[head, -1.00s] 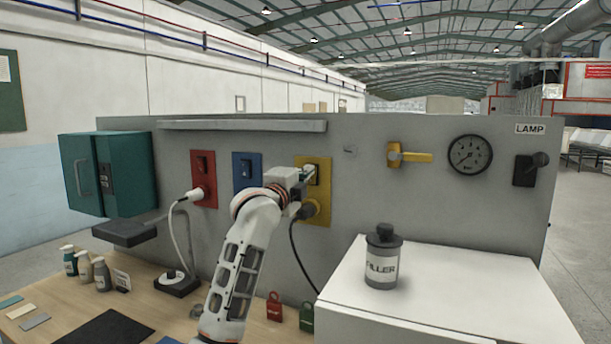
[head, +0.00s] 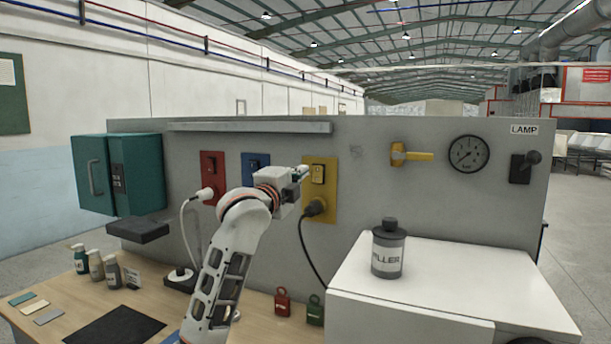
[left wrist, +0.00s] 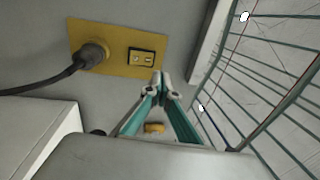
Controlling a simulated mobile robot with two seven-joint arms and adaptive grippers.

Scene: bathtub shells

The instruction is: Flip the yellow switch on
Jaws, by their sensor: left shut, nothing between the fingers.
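The yellow switch plate (head: 329,192) is upright on the grey panel, with a dark-framed rocker switch (head: 318,173) in its upper part and a black plug (head: 315,207) in its lower part. The rocker (left wrist: 141,57) and plug (left wrist: 92,54) also show in the left wrist view. My left gripper (head: 305,171) is shut and empty, its tips just left of the rocker and apparently a little off the plate. In the left wrist view the closed tips (left wrist: 160,80) lie beside the rocker. Which way the rocker is tipped is hard to tell. My right gripper is out of view.
A red switch plate (head: 209,170) and a partly hidden blue one (head: 262,160) are to the left. A yellow valve handle (head: 412,156), gauge (head: 469,154) and lamp switch (head: 523,166) are to the right. A filler bottle (head: 388,250) stands on a white box (head: 450,285).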

